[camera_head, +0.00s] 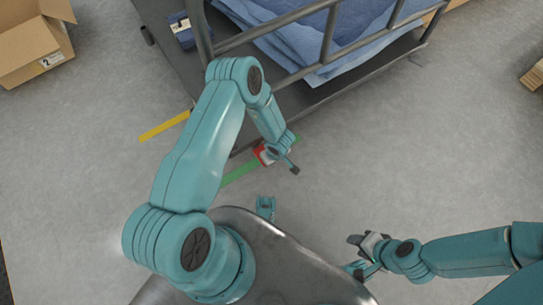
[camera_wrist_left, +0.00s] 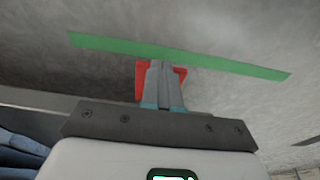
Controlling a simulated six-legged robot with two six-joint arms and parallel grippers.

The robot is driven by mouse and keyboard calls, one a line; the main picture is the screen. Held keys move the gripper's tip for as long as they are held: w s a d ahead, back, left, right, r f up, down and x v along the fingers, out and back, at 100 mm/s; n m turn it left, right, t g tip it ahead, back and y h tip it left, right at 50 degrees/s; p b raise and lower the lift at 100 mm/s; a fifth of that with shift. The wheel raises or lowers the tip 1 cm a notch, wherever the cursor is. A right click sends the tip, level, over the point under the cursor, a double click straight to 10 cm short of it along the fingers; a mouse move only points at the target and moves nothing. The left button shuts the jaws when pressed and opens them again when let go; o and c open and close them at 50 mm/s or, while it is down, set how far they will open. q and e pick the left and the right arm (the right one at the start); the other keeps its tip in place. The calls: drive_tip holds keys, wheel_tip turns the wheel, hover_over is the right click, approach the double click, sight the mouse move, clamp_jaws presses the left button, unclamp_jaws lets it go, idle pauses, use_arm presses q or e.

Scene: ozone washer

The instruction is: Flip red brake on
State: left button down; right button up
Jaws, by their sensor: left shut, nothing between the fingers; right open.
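The red brake (camera_head: 263,154) is a small red piece low at the near corner of the dark cart, by the green floor strip. My left gripper (camera_head: 273,153) is right at it in the head view, coming from above right. In the left wrist view the shut grey fingers (camera_wrist_left: 160,68) lie in front of the red brake (camera_wrist_left: 142,82) and hide its middle; red shows on both sides. Whether they touch it I cannot tell. My right gripper (camera_head: 359,255) is open and empty over the floor at lower right, away from the brake.
The cart (camera_head: 330,93) with a grey rail frame carries blue fabric (camera_head: 295,35). A green strip (camera_head: 238,175) and a yellow strip (camera_head: 164,126) mark the floor. A cardboard box (camera_head: 30,50) stands at upper left.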

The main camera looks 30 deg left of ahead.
use_arm(q)
drive_tip(key=shift+s+d+f+b, duration=0.1)
drive_tip(key=shift+d+f+b, duration=0.15)
drive_tip(key=shift+f+b, duration=0.6)
drive_tip(key=shift+s+d+f+b, duration=0.1)
drive_tip(key=shift+d+f+b, duration=0.15)
drive_tip(key=shift+f, duration=1.15)
